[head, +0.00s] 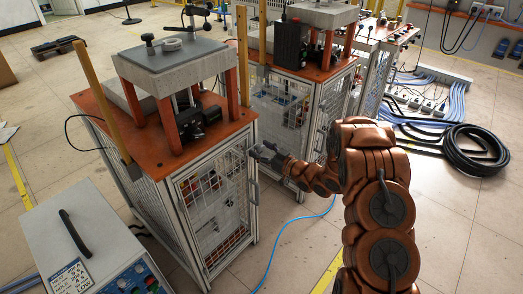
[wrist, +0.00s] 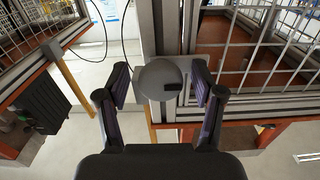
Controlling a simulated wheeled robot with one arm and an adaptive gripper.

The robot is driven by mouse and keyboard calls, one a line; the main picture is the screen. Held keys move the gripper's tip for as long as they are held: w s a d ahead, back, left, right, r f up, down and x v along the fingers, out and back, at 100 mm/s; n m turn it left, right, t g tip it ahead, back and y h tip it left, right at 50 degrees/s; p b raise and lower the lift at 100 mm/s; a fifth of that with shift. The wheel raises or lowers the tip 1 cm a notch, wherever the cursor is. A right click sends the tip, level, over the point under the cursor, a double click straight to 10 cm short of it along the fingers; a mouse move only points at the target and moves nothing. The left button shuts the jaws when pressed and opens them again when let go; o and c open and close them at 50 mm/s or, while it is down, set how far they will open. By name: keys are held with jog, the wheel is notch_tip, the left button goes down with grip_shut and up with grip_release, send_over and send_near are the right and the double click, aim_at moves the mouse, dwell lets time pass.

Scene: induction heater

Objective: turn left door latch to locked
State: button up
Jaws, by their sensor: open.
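My gripper (head: 262,152) is at the upper right edge of the front cabinet's mesh door (head: 207,212) in the head view. In the wrist view my gripper (wrist: 161,72) is open, with one finger on each side of a round grey latch knob (wrist: 157,79). The knob has a small dark mark on its right part and sits by the aluminium frame. I cannot tell whether the fingers touch it. In the head view the knob cannot be made out near my gripper.
The front cabinet has an orange top (head: 88,99) carrying a grey press-like fixture (head: 165,62). A second similar cabinet (head: 290,105) stands behind to the right. A white control box (head: 100,245) is at lower left. A blue hose (head: 290,232) lies on the floor, and a black cable coil (head: 478,150) lies farther right.

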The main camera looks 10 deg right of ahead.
jog(key=v, duration=1.2)
dwell(0.8)
